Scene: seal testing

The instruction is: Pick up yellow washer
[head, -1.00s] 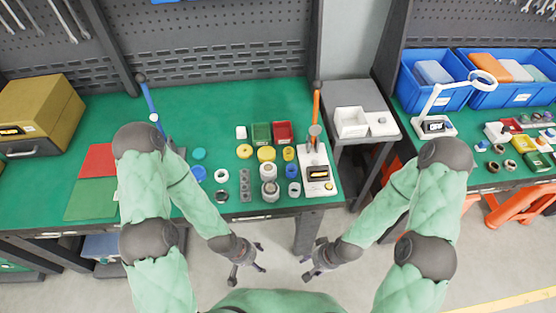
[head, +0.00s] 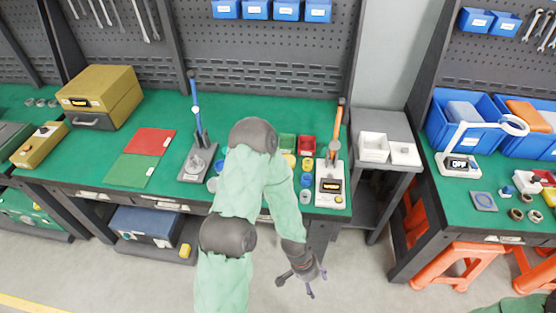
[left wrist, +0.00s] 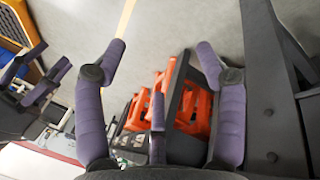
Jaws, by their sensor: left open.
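Two yellow round pieces lie on the green bench top in the head view, a left one (head: 290,161) partly hidden by my left arm and a right one (head: 308,164). I cannot tell which is the yellow washer. My left gripper (head: 302,284) is open and empty, over the floor in front of the bench and well apart from the pieces. Its spread purple fingers also show in the left wrist view (left wrist: 160,60). Purple fingers at that view's left edge look like my right gripper (left wrist: 38,78), partly cut off.
Green (head: 287,141) and red (head: 307,145) bins stand behind the pieces. A white tester (head: 330,187) is to their right, a blue-handled press (head: 197,165) to the left. Orange stools (head: 462,262) stand under the right bench. Floor before the bench is clear.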

